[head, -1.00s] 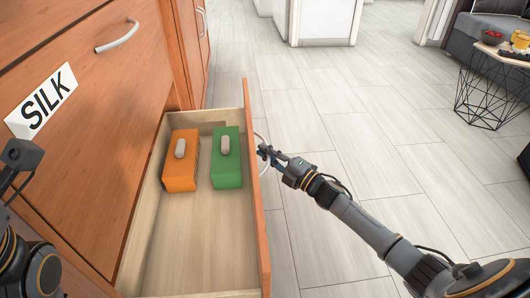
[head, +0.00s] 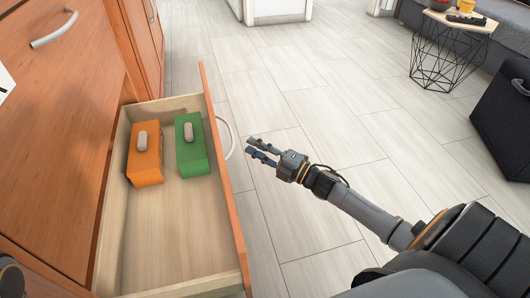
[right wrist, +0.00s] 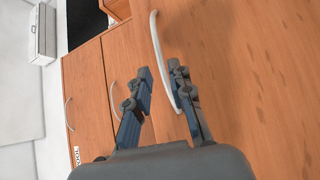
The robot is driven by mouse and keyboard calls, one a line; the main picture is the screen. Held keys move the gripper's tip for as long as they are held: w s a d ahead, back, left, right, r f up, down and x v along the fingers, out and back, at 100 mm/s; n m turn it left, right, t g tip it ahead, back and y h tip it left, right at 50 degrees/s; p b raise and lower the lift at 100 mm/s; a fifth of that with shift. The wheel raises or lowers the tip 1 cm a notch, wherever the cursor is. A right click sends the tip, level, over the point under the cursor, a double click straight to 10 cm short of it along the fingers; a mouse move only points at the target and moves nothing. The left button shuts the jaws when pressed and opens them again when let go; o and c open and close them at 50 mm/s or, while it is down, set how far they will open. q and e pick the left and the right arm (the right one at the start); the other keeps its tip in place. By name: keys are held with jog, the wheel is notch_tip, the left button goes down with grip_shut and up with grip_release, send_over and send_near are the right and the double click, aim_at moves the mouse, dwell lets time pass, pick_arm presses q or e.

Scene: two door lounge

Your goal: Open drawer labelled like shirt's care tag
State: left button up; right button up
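A wooden drawer (head: 214,190) with an orange-brown front stands pulled out, with an orange box (head: 146,160) and a green box (head: 191,146) inside, each topped by a small pale rounded piece. Its curved handle (head: 229,138) is on the outer face. My right gripper (head: 262,150) is open and empty, just right of the handle and apart from it. In the right wrist view the handle (right wrist: 156,40) runs past the spread fingers. A white label's edge (head: 4,83) shows at far left, its text cut off. My left gripper is out of view. No shirt shows.
A closed drawer front with a curved handle (head: 54,30) is above the open one. Pale tiled floor (head: 310,120) is free right of the drawer. A wire side table (head: 450,50) and a dark seat (head: 503,118) stand at far right.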

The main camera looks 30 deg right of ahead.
jog(key=v, duration=0.3)
jog(key=shift+s+d, duration=0.1)
jog(key=shift+s, duration=0.05)
dwell(0.5)
